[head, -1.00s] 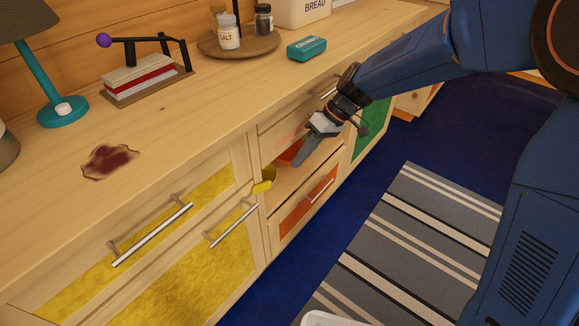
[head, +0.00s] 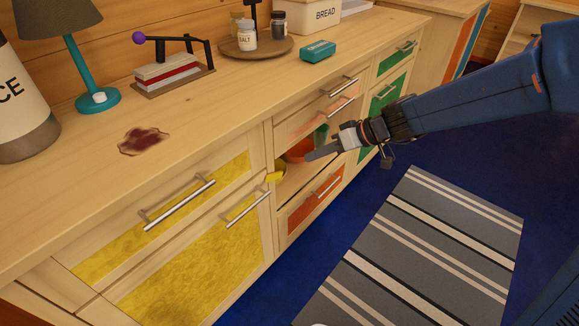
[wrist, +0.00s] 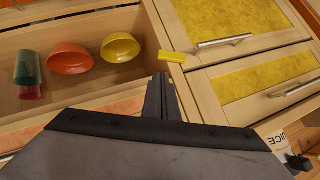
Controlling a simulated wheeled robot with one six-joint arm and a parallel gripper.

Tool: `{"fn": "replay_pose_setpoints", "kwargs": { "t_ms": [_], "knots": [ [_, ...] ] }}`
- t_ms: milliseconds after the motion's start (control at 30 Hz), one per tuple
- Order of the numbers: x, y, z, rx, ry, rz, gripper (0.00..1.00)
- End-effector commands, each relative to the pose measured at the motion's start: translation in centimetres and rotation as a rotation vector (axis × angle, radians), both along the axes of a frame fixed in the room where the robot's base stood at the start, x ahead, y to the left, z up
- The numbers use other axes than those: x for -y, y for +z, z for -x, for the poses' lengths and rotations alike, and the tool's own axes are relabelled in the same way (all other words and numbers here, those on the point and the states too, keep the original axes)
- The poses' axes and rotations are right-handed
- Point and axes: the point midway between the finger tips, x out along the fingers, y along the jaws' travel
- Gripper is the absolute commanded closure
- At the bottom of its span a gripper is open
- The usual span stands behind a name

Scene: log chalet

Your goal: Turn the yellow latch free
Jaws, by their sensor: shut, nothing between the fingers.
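The yellow latch (head: 276,176) is a small flat bar on the wooden post between the open compartment and the yellow fronts. In the wrist view the latch (wrist: 172,57) lies across that post, just beyond my fingertips. My gripper (head: 310,156) is shut and empty, in front of the open compartment and to the right of the latch. In the wrist view my gripper (wrist: 160,80) points toward the latch, with a small gap seeming to remain. The yellow drawer (head: 160,215) and the yellow front (head: 200,270) below it are closed.
In the compartment stand an orange bowl (wrist: 69,58), a yellow bowl (wrist: 120,48) and green and red cups (wrist: 28,75). Bar handles (head: 180,205) stick out from the fronts. A striped rug (head: 420,240) lies on the open blue floor.

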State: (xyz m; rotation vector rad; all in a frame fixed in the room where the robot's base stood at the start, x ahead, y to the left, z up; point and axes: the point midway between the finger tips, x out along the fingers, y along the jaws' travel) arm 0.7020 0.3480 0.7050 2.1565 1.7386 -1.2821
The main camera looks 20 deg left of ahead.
Motion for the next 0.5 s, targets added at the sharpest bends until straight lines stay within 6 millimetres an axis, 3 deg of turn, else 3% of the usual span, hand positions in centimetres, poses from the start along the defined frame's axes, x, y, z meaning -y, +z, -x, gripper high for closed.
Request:
{"fn": "replay_pose_setpoints", "kwargs": {
  "t_ms": [233,500],
  "knots": [
    [-1.1,-0.9,0.0,-0.001,0.001,0.001,1.00],
    [-4.5,-3.8,0.1,-0.003,0.004,0.002,1.00]
  ]
}}
